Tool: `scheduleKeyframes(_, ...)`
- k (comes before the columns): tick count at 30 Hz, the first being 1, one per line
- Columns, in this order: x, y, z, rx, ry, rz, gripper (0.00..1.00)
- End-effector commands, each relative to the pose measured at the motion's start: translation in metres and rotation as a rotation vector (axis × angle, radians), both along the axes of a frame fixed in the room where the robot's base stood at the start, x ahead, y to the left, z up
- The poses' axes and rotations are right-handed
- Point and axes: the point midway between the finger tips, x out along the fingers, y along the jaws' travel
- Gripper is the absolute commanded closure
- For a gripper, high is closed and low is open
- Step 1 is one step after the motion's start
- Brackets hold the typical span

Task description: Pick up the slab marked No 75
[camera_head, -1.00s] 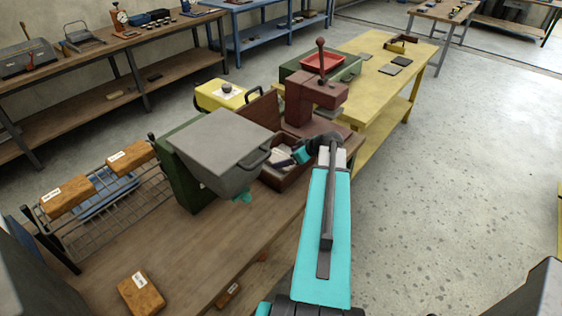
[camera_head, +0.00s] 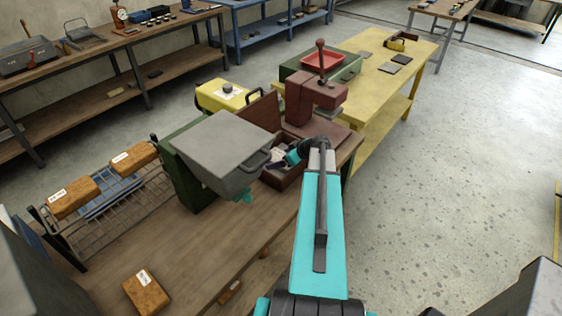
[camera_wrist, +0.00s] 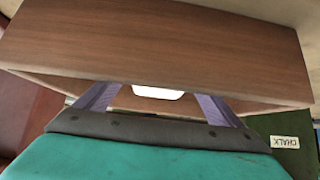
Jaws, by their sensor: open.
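Several brown slabs with white labels show in the head view, and I cannot read which is No 75. Two lie on the wire rack at left: a near slab (camera_head: 80,203) and a far slab (camera_head: 141,158). My gripper (camera_wrist: 157,98) is open in the wrist view, with a wooden panel (camera_wrist: 160,50) filling the space ahead. A white patch shows between its fingers. In the head view the gripper is mostly hidden.
A grey-hooded machine (camera_head: 215,145) stands mid-bench, next to an open brown box (camera_head: 284,178) and a dark red press (camera_head: 302,100). A green surface with a CHALK label (camera_wrist: 286,144) shows at right in the wrist view. The bench front (camera_head: 190,255) has bare room.

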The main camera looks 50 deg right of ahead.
Motion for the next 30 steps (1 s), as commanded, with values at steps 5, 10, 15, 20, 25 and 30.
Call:
scheduleKeyframes(5, -0.0006, -0.0007, 0.0002, 0.000, 0.000, -0.001, 0.12)
scheduleKeyframes(10, -0.0007, -0.0008, 0.0003, 0.000, 0.000, -0.001, 0.40)
scheduleKeyframes(15, -0.0007, -0.0007, 0.0003, 0.000, 0.000, -0.001, 0.69)
scheduleKeyframes(20, -0.0003, -0.0008, 0.0010, 0.000, -0.001, -0.001, 0.74)
scheduleKeyframes(25, -0.0003, -0.0008, 0.0021, 0.000, -0.002, -0.001, 0.74)
scheduleKeyframes(30, -0.0002, -0.0008, 0.0075, -0.001, -0.002, -0.001, 0.74)
